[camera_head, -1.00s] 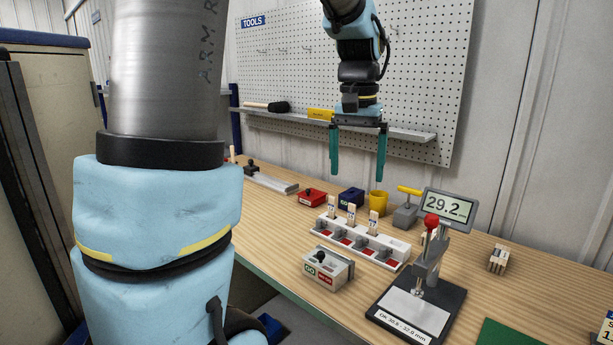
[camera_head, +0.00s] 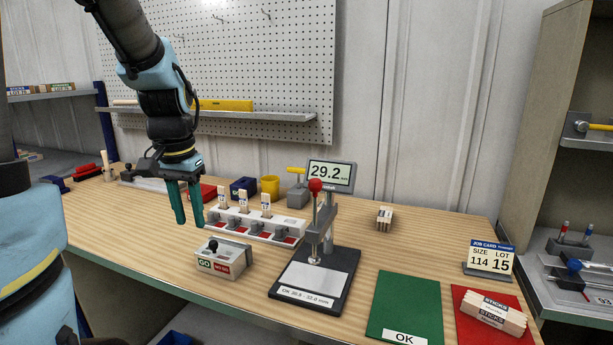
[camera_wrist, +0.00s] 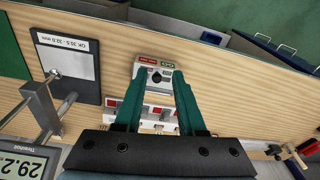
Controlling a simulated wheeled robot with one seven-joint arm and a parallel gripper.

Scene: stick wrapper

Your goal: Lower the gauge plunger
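The gauge (camera_head: 307,281) stands on the bench with a dark base, a light plate and a label that appears to read OK 30.5 - 32.0 mm. Its red knob (camera_head: 315,185) sits at the top of the plunger (camera_head: 314,247), whose tip is near the plate. Its display (camera_head: 330,173) reads 29.2. My gripper (camera_head: 189,222) is open and empty, pointing down, left of the gauge and above the bench. In the wrist view the gripper (camera_wrist: 155,104) has its fingers apart, with the gauge base (camera_wrist: 72,55) at the left.
A GO/NO GO box (camera_head: 222,262) and a white rack (camera_head: 279,230) with sticks stand left of the gauge. A green OK mat (camera_head: 405,300) and a red mat (camera_head: 470,330) with a stick bundle (camera_head: 494,313) lie right. A small bundle (camera_head: 384,217) stands behind.

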